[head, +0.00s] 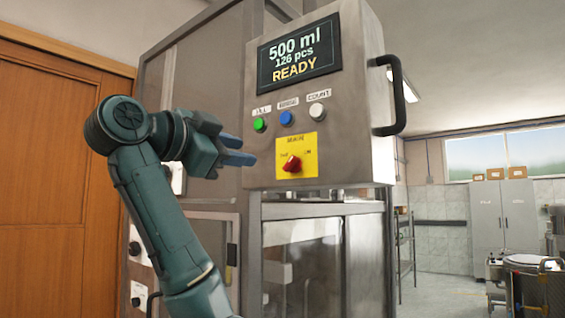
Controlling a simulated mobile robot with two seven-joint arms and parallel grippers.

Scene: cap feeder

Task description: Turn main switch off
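The main switch is a red rotary knob (292,164) on a yellow plate (311,162) at the lower front of the grey control panel (355,130). The knob looks tilted, its upper end leaning to the right; the small labels beside it are hard to read. My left gripper (252,151) is just left of the yellow plate, pointing right toward the knob, apart from it in the picture. Its two blue fingers show a gap between them and hold nothing. My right gripper is not in view.
Above the switch are a green button (259,125), a blue button (287,118) and a white button (316,111). A display (298,55) reads "500 ml, 126 pcs, READY". A black handle (398,95) sticks out at the panel's right. A wooden door (50,190) stands at left.

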